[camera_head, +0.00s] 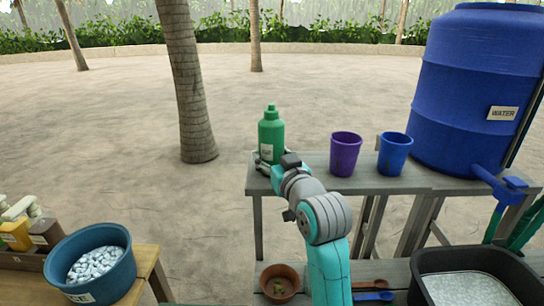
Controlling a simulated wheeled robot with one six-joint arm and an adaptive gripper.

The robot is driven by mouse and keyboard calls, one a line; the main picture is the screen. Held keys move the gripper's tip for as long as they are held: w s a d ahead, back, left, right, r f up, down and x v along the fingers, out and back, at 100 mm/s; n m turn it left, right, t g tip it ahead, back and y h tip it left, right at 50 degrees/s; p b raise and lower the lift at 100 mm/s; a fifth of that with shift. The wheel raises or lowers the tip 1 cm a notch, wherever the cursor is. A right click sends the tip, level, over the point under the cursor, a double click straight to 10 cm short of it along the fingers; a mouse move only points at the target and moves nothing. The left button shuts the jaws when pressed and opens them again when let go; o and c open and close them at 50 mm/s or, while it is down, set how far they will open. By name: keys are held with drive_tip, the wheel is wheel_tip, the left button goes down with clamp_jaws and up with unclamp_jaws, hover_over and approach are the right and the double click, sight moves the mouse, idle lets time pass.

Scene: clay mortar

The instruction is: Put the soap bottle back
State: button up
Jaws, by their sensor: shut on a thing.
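The soap bottle (271,130) is green with a pale label and a narrow capped top. It is upright at the left end of the grey wooden bench (300,187). My gripper (271,164) is at the bottle's lower part and shut on it. The wrist hides some of the bottle's near side. I cannot tell whether its base touches the bench top.
A purple cup (345,154) and a blue cup (393,154) stand right of the bottle. A big blue water barrel (470,90) with a tap is at right. Below are a brown pot (281,283) and a black basin (418,292). A blue tub (120,262) stands lower left.

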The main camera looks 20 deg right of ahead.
drive_tip(key=o, duration=1.5)
drive_tip(key=shift+f, duration=0.1)
drive_tip(key=shift+s, duration=0.1)
drive_tip(key=s, duration=0.8)
drive_tip(key=s+d, duration=0.1)
drive_tip(key=s, duration=0.2)
drive_tip(key=shift+s, duration=0.4)
